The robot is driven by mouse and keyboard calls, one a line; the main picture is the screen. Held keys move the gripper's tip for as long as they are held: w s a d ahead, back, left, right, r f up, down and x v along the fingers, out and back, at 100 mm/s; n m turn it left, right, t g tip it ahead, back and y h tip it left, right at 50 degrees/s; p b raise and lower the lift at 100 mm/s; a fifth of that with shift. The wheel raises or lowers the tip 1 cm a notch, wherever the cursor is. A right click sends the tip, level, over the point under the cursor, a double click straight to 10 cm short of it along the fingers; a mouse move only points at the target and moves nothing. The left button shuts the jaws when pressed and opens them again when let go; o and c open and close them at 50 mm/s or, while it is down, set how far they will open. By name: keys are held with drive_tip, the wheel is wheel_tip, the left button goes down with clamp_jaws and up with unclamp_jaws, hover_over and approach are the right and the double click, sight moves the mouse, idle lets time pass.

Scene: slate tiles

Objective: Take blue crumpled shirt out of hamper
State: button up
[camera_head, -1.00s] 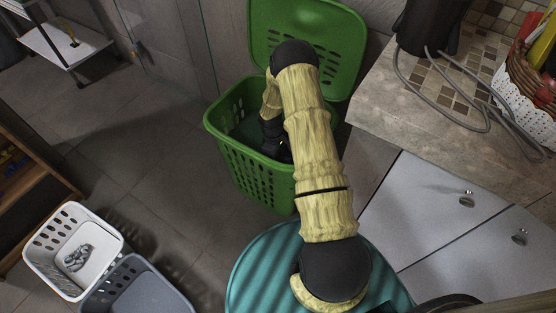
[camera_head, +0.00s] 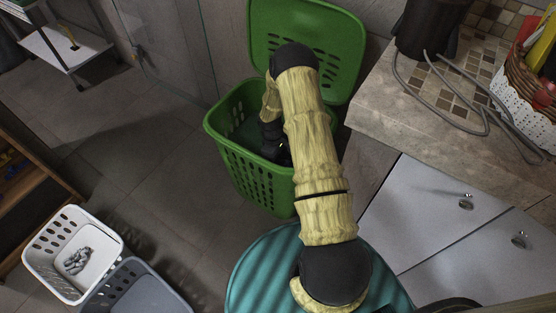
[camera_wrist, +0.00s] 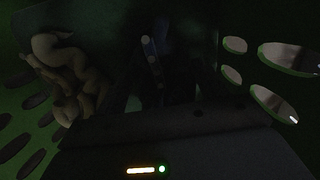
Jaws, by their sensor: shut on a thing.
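The green hamper (camera_head: 262,180) stands on the floor with its lid (camera_head: 318,40) raised at the back. My arm reaches down into it from above, and the hamper's wall and my arm hide most of the inside in the head view. In the dark wrist view, my gripper (camera_wrist: 165,88) is low inside the hamper, shut on a dark bluish cloth, the blue crumpled shirt (camera_wrist: 182,62). Its outline is hard to make out. A beige crumpled cloth (camera_wrist: 75,75) lies to the left of my gripper.
A white basket (camera_head: 45,250) with a grey crumpled cloth (camera_head: 77,261) and a grey basket (camera_head: 140,295) stand at lower left. A stone counter (camera_head: 400,110) with a cable and a wicker basket is close on the right. Floor left of the hamper is clear.

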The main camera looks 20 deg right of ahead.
wheel_tip(320, 180, up, 10)
drive_tip(key=p, duration=0.3)
drive_tip(key=shift+f, duration=0.1)
idle(0.4)
wheel_tip(320, 180, up, 12)
drive_tip(key=p, duration=1)
drive_tip(key=shift+a, duration=0.1)
drive_tip(key=shift+w+a, duration=0.45)
drive_tip(key=shift+a, duration=1.85)
drive_tip(key=shift+w+a, duration=0.5)
drive_tip(key=shift+a, duration=1.75)
drive_tip(key=shift+w+a, duration=0.45)
drive_tip(key=shift+a, duration=1.85)
